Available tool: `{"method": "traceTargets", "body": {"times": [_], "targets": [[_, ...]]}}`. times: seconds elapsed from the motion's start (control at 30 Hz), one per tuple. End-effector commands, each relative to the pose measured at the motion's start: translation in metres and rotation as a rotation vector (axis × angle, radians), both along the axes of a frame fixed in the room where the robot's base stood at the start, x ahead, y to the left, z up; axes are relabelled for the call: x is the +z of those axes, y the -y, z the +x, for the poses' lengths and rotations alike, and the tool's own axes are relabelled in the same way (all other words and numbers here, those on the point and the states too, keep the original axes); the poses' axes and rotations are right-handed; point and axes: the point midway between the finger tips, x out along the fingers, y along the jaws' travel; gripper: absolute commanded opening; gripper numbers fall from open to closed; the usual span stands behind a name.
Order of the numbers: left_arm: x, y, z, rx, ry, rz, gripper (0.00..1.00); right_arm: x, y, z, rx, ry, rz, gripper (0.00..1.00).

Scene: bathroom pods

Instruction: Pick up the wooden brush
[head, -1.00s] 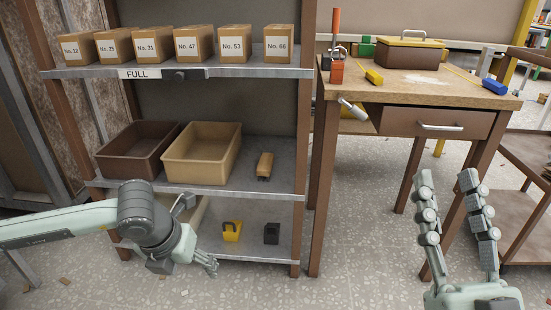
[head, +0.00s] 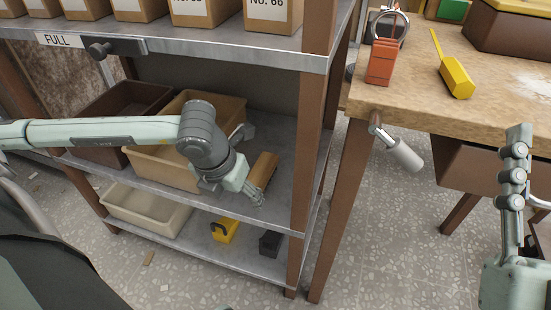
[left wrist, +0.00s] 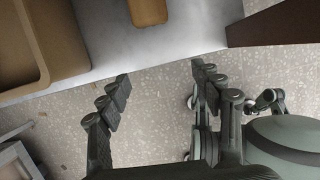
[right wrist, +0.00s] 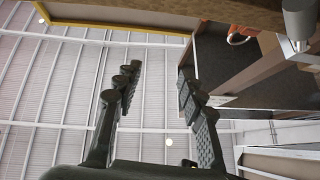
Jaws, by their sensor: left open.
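The wooden brush (head: 264,170) is a tan-brown block on the middle shelf, right of the tan bin. Its near end also shows at the top of the left wrist view (left wrist: 148,10). My left gripper (head: 258,199) is in front of the brush at the shelf's front edge in the head view, partly covering the shelf edge. In the left wrist view its fingers (left wrist: 160,75) are spread and empty, with the brush beyond them. My right gripper (head: 520,150) is raised at the right edge of the head view. The right wrist view shows its fingers (right wrist: 158,72) apart and empty.
A tan bin (head: 160,166) and a dark brown bin (head: 95,110) stand left of the brush. A shelf post (head: 306,150) rises to its right. The lower shelf holds a cream bin (head: 125,202), a yellow item (head: 226,230) and a black item (head: 271,242). A workbench (head: 410,100) stands right.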

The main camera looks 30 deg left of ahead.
Motion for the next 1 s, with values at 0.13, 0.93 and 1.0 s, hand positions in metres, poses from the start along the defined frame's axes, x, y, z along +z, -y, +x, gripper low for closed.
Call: {"method": "traceTargets", "body": {"times": [0.13, 0.93, 1.0], "targets": [[0.001, -0.003, 0.02, 0.004, 0.003, -0.003, 0.66, -0.002, -0.001, 0.002, 0.001, -0.021, -0.007, 0.4], [-0.024, -0.024, 0.122, 0.001, -0.004, -0.002, 0.66, -0.003, -0.001, 0.001, 0.001, -0.014, -0.006, 0.4], [-0.034, -0.025, 0.125, 0.001, -0.003, -0.001, 0.66, 0.0, 0.001, -0.001, 0.0, 0.012, 0.003, 0.4]]}}
